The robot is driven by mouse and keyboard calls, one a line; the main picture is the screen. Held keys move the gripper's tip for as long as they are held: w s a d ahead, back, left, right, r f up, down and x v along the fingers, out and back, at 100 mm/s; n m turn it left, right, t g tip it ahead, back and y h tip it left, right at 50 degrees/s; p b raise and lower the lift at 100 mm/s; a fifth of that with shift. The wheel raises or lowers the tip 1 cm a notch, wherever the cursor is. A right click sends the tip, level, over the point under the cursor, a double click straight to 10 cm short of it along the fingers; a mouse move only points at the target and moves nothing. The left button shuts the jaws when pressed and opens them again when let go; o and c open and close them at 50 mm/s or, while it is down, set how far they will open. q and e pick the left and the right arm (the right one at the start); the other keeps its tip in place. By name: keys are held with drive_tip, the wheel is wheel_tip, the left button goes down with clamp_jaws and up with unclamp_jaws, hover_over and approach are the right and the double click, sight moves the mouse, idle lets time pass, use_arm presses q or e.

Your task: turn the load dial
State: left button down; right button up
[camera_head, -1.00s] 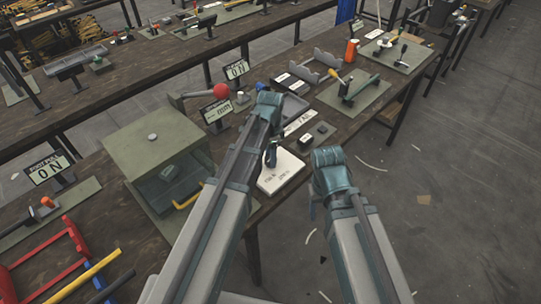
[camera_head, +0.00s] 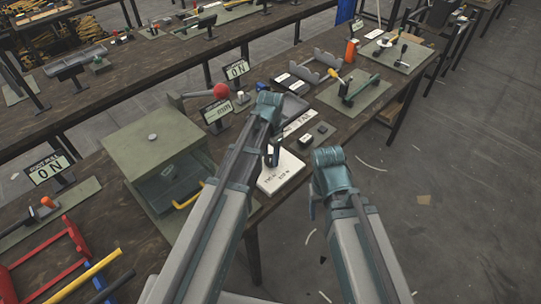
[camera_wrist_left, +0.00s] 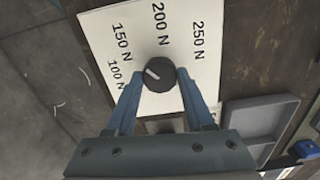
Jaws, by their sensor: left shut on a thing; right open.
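The load dial (camera_wrist_left: 160,74) is a round black knob with a white pointer mark on a white plate (camera_wrist_left: 200,55) printed 100 N, 150 N, 200 N and 250 N. In the left wrist view the mark points left and slightly up, between 100 N and 150 N. My left gripper (camera_wrist_left: 158,80) is shut on the dial, one finger on each side. In the head view the plate (camera_head: 290,180) lies near the bench's front edge, and my left gripper (camera_head: 273,157) hides the dial. My right gripper (camera_head: 312,208) hangs in front of the bench, away from the plate; its fingers are barely visible.
A green press box (camera_head: 155,140) with a yellow handle stands left of the plate. A red-knobbed lever (camera_head: 220,91) and small displays (camera_head: 216,111) stand behind. A grey tray (camera_wrist_left: 262,117) lies beside the plate. Open floor (camera_head: 460,200) is on the right.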

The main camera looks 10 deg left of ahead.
sight(271, 158)
use_arm(q)
drive_tip(key=shift+c, duration=1.4)
unclamp_jaws()
drive_tip(key=shift+r, duration=0.15)
wheel_tip(271, 158, up, 13)
drive_tip(key=p, duration=1.3)
drive_tip(key=shift+r+p, duration=0.2)
drive_tip(key=shift+p, duration=0.2)
drive_tip(key=s+d+f+n+b, duration=0.2)
drive_tip(key=s+d, duration=0.1)
drive_tip(key=s, duration=0.6)
drive_tip(key=s+d+f+n+y+b, duration=0.1)
drive_tip(key=s+d+f+b, duration=0.1)
drive_tip(key=s, duration=0.7)
drive_tip(key=shift+d+f+n+b, duration=0.2)
drive_tip(key=shift+d+n+b, duration=0.15)
drive_tip(key=shift+d, duration=0.55)
